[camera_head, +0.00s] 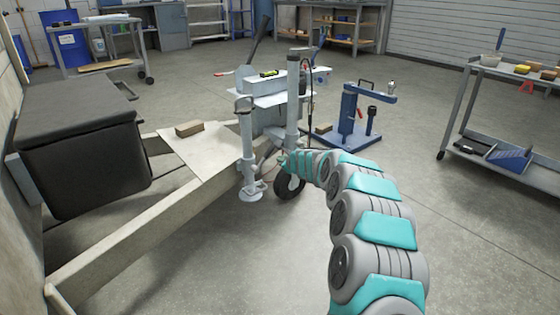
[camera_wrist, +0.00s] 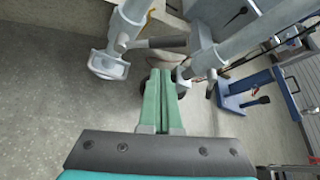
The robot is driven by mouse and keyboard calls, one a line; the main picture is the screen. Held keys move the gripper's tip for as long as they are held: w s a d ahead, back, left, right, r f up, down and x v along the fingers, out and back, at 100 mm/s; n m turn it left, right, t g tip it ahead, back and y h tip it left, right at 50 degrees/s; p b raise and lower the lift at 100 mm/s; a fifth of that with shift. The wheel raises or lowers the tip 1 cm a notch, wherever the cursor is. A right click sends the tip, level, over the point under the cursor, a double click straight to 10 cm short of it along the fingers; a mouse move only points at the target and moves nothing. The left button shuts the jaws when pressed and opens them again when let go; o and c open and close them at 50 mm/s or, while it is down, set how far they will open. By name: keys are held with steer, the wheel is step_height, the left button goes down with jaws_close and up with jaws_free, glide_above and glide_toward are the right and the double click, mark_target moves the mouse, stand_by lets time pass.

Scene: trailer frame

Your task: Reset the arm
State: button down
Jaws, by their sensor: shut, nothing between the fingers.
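My arm (camera_head: 372,215) reaches from the bottom of the head view toward the trailer frame's front. My gripper (camera_head: 283,160) is at its far end, close to the jack post (camera_head: 247,145) and above the small black wheel (camera_head: 289,185). In the wrist view the green fingers of my gripper (camera_wrist: 160,75) lie side by side, shut and empty. The jack foot (camera_wrist: 108,65) is to their left and a grey post (camera_wrist: 230,52) to their right. I cannot tell whether the fingertips touch anything.
The trailer frame (camera_head: 120,245) fills the left, with a black box (camera_head: 85,150) and a wooden block (camera_head: 189,128) on it. A blue stand (camera_head: 348,115) is behind my arm. A grey cart (camera_head: 500,125) stands right. The floor (camera_head: 470,250) at lower right is clear.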

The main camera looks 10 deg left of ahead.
steer(key=shift+r, duration=0.1)
steer(key=s+a+r+n+g+y, duration=0.2)
steer(key=s+r+n+g+y, duration=0.1)
steer(key=s+r+n, duration=0.8)
steer(key=s+d+r+n+g, duration=0.1)
steer(key=s+d+n+g, duration=0.25)
steer(key=s, duration=1.25)
steer(key=s+d+f+n+g+h, duration=0.2)
steer(key=s+d+f+n+h, duration=0.1)
steer(key=s+d, duration=0.85)
steer(key=s+d+f+n+g+h, duration=0.3)
steer(key=s+d, duration=0.5)
steer(key=s, duration=0.7)
steer(key=s+d+f+n+g+h, duration=0.15)
steer(key=s+d+h, duration=0.25)
steer(key=s+d, duration=0.8)
step_height(320, 180, up, 15)
steer(key=s+a+p, duration=0.1)
steer(key=s+p, duration=0.1)
steer(key=p, duration=1.3)
steer(key=shift+a+n, duration=0.4)
